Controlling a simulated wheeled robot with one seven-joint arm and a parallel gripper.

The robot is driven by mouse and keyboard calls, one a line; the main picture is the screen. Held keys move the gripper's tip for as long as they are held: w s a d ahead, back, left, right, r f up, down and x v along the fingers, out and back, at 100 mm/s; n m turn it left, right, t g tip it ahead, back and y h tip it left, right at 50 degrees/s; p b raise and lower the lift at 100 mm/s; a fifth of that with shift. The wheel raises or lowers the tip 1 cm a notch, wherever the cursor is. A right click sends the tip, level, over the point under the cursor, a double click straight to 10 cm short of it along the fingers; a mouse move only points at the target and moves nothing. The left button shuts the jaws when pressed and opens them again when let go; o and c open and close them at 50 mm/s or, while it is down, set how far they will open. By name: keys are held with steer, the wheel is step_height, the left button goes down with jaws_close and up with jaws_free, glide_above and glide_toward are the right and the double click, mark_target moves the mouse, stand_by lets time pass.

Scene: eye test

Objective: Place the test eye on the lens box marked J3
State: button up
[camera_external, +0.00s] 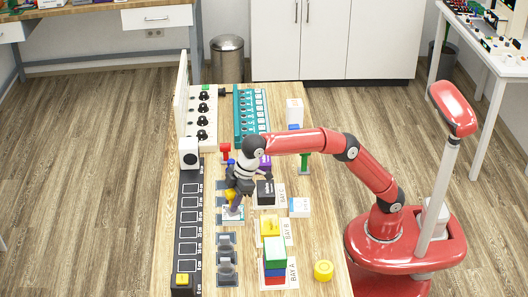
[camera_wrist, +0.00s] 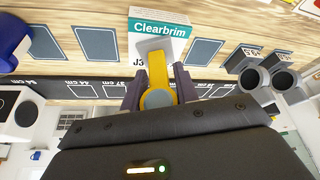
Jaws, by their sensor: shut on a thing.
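My gripper (camera_external: 232,202) is shut on a yellow piece with a grey round face (camera_wrist: 158,98), which I take to be the test eye. In the wrist view its grey fingers stand on both sides of the piece. The lens box (camera_wrist: 160,24), white with a teal "Clearbrim" band and marked J3, lies directly beyond the fingertips. It also shows below my gripper in the external view (camera_external: 233,216). The yellow piece overlaps the box's near part; I cannot tell whether it touches the box. The gripper hides part of the piece in the external view.
A black marked rail (camera_external: 188,240) runs along the left, with a white block (camera_external: 189,153) at its far end. Dark pads with grey cylinders (camera_wrist: 251,79) lie beside the box.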

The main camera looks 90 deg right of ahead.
steer(key=o, duration=1.1)
steer(key=shift+f, duration=0.1)
steer(key=shift+c, duration=0.2)
steer(key=v, duration=1.2)
steer(key=shift+p, duration=0.35)
